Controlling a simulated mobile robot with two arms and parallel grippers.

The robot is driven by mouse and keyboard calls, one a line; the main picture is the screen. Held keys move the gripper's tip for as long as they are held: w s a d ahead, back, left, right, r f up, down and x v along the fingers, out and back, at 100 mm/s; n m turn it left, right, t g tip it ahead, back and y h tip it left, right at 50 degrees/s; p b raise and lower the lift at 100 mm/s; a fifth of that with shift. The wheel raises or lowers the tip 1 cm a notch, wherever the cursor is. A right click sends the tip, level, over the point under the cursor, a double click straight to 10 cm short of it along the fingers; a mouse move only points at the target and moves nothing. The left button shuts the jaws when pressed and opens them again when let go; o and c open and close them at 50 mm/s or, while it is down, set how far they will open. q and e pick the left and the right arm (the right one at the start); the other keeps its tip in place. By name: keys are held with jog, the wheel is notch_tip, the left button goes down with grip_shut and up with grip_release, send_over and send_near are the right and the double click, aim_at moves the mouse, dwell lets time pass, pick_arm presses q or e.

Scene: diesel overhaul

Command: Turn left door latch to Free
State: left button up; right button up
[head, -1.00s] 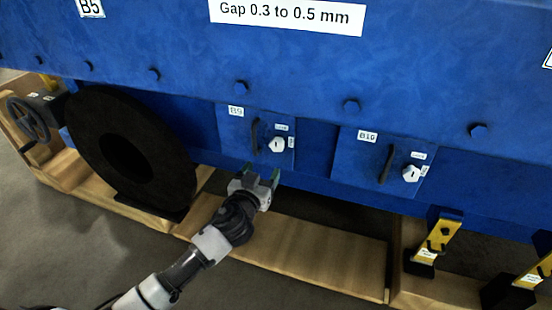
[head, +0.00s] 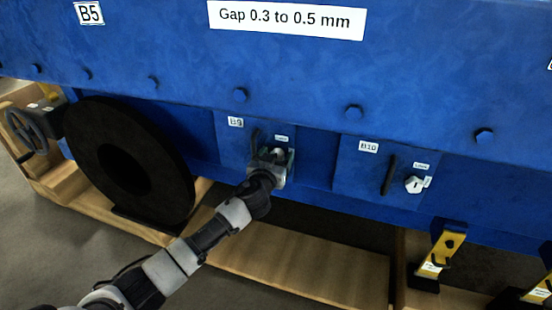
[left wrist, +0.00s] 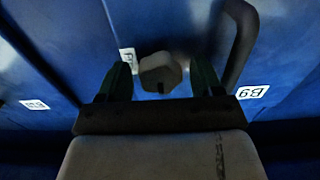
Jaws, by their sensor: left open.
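The left door (head: 232,150), marked B9, has a dark bar handle (head: 256,138) and a small latch. The latch is a pale, faceted knob (left wrist: 160,70) with a dark slot in the left wrist view; in the head view my gripper mostly hides it. My left gripper (head: 272,158) is at the latch. Its fingers (left wrist: 162,82) are open, one on each side of the knob, with visible gaps in the left wrist view. A small label (left wrist: 127,58) beside the knob is only partly readable. My right gripper is not in view.
The B10 door (head: 355,175) to the right has its own handle (head: 389,175) and white latch (head: 414,185). The B9 handle (left wrist: 238,45) stands close to one finger. A black ring (head: 90,150) stands left. A wooden base (head: 300,255) and yellow stands (head: 440,250) are below.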

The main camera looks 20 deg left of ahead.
pick_arm(q)
jog(key=shift+c, duration=0.5)
jog(key=c, duration=0.8)
